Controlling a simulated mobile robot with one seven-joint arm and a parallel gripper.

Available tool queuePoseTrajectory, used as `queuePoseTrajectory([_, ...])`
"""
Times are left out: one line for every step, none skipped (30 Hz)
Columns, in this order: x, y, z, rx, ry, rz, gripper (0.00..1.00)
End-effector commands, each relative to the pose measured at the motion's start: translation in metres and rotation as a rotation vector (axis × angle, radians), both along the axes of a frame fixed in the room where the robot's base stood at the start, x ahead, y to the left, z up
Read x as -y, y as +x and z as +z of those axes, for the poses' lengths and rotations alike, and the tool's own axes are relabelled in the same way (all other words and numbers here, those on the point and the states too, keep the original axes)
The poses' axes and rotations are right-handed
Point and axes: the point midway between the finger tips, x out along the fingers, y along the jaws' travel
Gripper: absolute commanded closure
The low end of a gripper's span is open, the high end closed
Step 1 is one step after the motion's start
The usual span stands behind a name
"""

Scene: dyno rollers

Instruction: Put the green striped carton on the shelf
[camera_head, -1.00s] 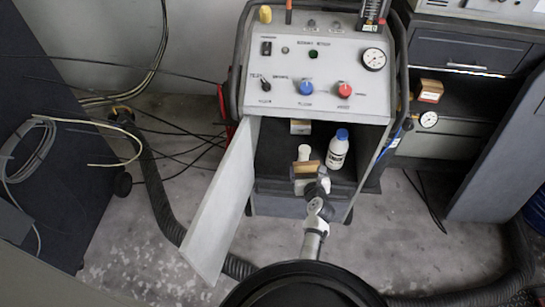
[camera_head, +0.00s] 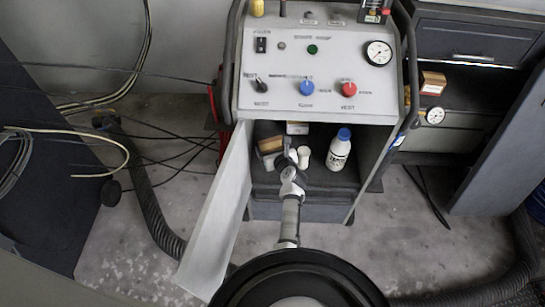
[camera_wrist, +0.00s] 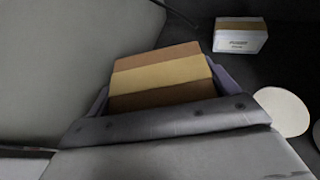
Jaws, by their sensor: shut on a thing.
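A carton with brown and tan stripes (camera_wrist: 160,75) is held in my gripper; I see no green on it. In the head view the carton (camera_head: 270,146) is at the left side of the open cabinet compartment, tilted. My gripper (camera_wrist: 162,92) is shut on it, with one finger at each side. In the head view my gripper (camera_head: 276,153) is partly hidden by my wrist. The compartment's dark shelf (camera_head: 325,178) lies below. Whether the carton touches the shelf I cannot tell.
A white bottle with a blue cap (camera_head: 338,152) and a white cylinder (camera_head: 304,157) stand right of my gripper. A small white and brown box (camera_wrist: 240,40) is farther back. The open door (camera_head: 216,220) flanks my arm on the left. The control panel (camera_head: 315,75) is above.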

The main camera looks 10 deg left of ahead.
Motion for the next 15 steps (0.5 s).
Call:
queuePoseTrajectory([0.0,0.001,-0.004,0.001,0.002,0.0,0.41])
queuePoseTrajectory([0.0,0.001,-0.007,0.002,0.001,0.0,0.41])
queuePoseTrajectory([0.0,0.001,-0.011,0.001,0.001,0.0,0.41])
queuePoseTrajectory([0.0,0.0,-0.015,-0.001,0.001,0.0,0.41])
queuePoseTrajectory([0.0,0.0,-0.02,-0.001,0.001,0.0,0.41])
queuePoseTrajectory([0.0,0.0,-0.027,0.0,0.0,-0.001,0.41])
queuePoseTrajectory([0.0,0.001,-0.032,0.001,0.001,-0.001,0.41])
queuePoseTrajectory([0.0,0.001,-0.036,0.0,0.001,0.0,0.41])
queuePoseTrajectory([0.0,0.001,-0.039,0.001,0.001,-0.001,0.41])
queuePoseTrajectory([0.0,0.001,-0.041,0.001,0.0,-0.001,0.41])
queuePoseTrajectory([0.0,0.001,-0.043,0.002,0.001,-0.001,0.41])
queuePoseTrajectory([0.0,0.001,-0.043,0.001,0.002,-0.001,0.41])
queuePoseTrajectory([0.0,0.001,-0.043,0.002,0.001,-0.001,0.41])
queuePoseTrajectory([0.0,0.001,-0.043,0.002,0.001,-0.001,0.41])
queuePoseTrajectory([0.0,0.001,-0.042,0.002,0.001,-0.001,0.41])
